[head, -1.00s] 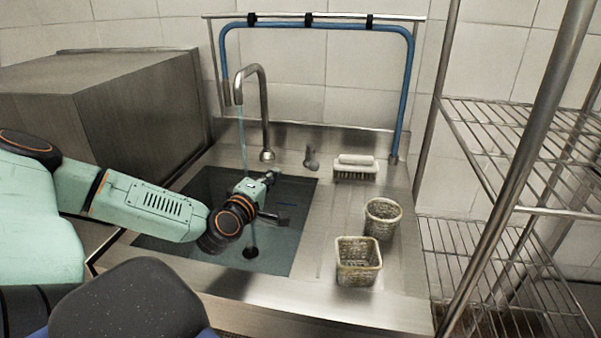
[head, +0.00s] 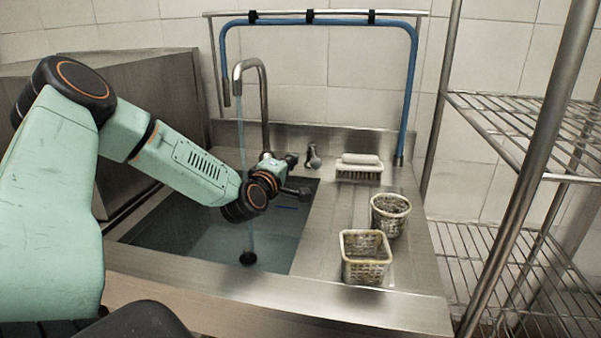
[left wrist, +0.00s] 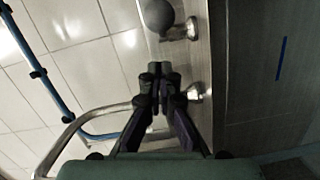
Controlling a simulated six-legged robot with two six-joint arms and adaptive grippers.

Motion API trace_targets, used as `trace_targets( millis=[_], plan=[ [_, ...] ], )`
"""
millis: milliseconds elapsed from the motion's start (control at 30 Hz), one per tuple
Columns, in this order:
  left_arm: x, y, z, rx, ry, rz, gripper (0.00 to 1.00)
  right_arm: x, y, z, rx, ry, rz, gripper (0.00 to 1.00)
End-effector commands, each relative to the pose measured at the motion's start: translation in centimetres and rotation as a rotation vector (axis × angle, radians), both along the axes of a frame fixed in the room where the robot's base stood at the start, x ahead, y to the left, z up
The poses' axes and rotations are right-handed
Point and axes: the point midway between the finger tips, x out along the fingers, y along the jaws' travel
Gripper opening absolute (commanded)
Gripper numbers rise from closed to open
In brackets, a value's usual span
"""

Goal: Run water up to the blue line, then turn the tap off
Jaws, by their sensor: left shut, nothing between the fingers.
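The metal tap (head: 264,100) stands behind the sink, and a pale stream of water (head: 245,135) runs from its spout into the sink (head: 190,225). The drain shows through the water; I cannot tell the exact water level. The blue line (head: 288,208) is a short mark on the sink's wall, also in the left wrist view (left wrist: 281,58). The tap's handle (head: 314,154) is right of the tap; its grey knob (left wrist: 157,14) shows in the left wrist view. My left gripper (head: 294,162) is shut and empty, just left of the handle, apparently apart from it. My right gripper is out of view.
A brush (head: 360,172) lies on the counter behind a round basket (head: 390,222) and a square perforated basket (head: 366,268). A wire shelf (head: 520,130) stands at the right. A blue pipe (head: 415,80) rises behind the counter. A steel box (head: 165,95) is at the left.

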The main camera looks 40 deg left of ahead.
Motion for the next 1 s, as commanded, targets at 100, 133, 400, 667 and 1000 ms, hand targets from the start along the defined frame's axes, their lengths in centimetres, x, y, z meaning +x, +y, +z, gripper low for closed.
trace_targets(
  millis=[100, 133, 400, 667, 1000],
  plan=[
    [0.6, -1.0, -0.4, 0.003, 0.002, -0.003, 0.00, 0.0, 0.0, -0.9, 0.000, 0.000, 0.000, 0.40],
    [0.7, -1.1, -0.4, 0.003, 0.001, -0.002, 0.00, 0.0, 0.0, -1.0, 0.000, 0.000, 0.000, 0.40],
    [1.4, -2.1, -0.5, 0.001, 0.000, -0.001, 0.00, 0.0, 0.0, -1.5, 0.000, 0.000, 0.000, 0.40],
    [1.4, -2.2, -0.5, -0.001, 0.000, 0.000, 0.00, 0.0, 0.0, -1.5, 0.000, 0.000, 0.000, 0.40],
    [1.5, -2.2, -0.6, -0.001, -0.001, 0.021, 0.00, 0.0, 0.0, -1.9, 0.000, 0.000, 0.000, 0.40]
  ],
)
